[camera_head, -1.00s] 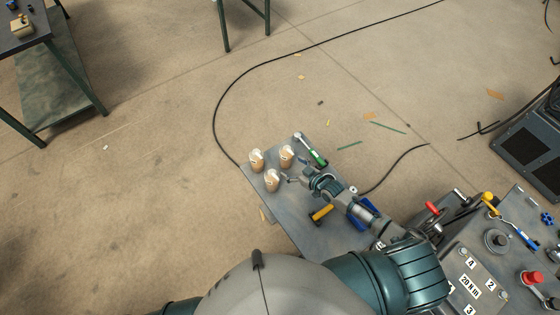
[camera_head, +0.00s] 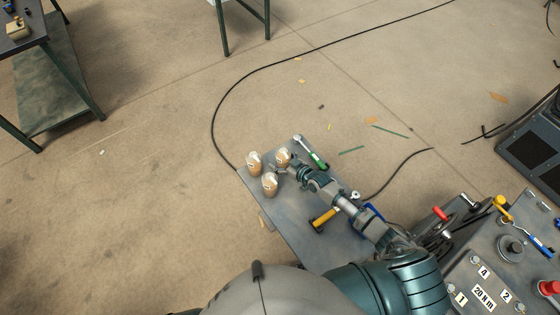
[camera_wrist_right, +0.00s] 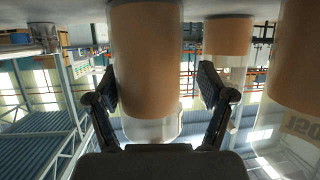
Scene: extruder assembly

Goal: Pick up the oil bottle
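Several pale-topped bottles with amber-brown contents stand upright in a cluster at the far left end of the grey table (camera_head: 290,228) in the head view: a back-left bottle (camera_head: 254,164), a front bottle (camera_head: 270,186) and a back-right bottle (camera_head: 283,157). My right gripper (camera_head: 289,167) is at the back-right bottle. In the right wrist view, which looks upside down, one bottle (camera_wrist_right: 147,60) stands between the spread fingers of the gripper (camera_wrist_right: 160,95). The left finger is close to it; a gap shows at the right finger. My left gripper is not in view.
Other bottles stand close by in the wrist view, one behind (camera_wrist_right: 228,38) and one at the right (camera_wrist_right: 297,50). A green-handled tool (camera_head: 316,159) and a yellow-handled hammer (camera_head: 325,217) lie on the table. A control panel (camera_head: 480,270) stands at the lower right.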

